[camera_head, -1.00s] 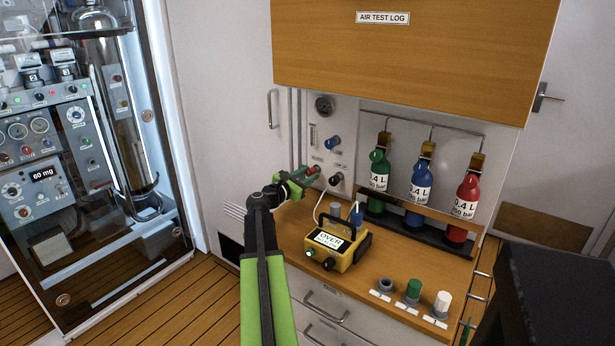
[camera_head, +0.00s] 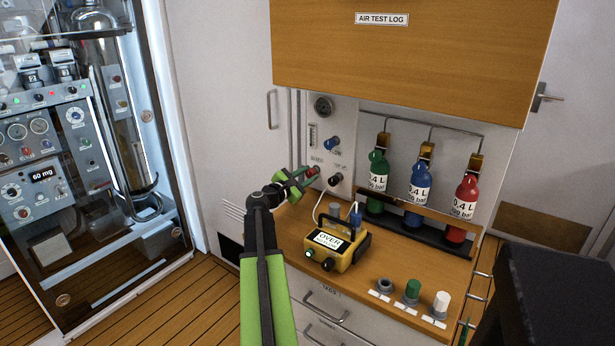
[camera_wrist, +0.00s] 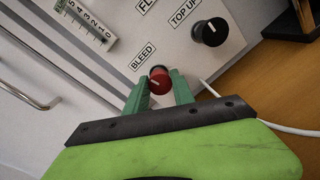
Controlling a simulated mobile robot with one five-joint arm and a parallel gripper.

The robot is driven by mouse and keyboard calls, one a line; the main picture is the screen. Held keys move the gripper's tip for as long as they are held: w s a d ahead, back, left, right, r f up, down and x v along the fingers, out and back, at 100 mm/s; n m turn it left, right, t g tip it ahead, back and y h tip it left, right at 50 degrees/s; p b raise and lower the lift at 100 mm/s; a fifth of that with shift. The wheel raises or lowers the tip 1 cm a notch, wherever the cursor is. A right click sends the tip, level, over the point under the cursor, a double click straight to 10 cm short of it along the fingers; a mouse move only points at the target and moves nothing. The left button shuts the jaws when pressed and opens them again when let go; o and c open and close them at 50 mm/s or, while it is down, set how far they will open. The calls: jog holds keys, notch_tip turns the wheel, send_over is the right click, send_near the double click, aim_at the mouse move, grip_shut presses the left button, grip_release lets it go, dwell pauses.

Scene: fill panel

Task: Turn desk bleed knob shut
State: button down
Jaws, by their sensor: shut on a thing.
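The red bleed knob (camera_wrist: 160,80) sits on the white panel beside the label BLEED, with a pale pointer line on its face. In the head view the red knob (camera_head: 315,170) shows at the lower left of the panel, partly behind the fingers. My gripper (camera_wrist: 161,77) has one green finger on each side of the knob and is shut on it. In the head view my gripper (camera_head: 306,174) reaches the panel from the front left and looks tilted.
A black TOP UP knob (camera_wrist: 210,32) is close by on the panel (camera_head: 343,113), with a blue knob (camera_head: 333,142) above. A white hose (camera_head: 320,207) runs below. A yellow meter (camera_head: 342,257) and green, blue and red bottles stand on the wooden desk.

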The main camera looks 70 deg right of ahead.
jog(key=shift+w+d+r+m, duration=0.1)
jog(key=shift+w+m, duration=0.05)
jog(key=shift+m, duration=0.95)
jog(key=c, duration=1.1)
grip_release()
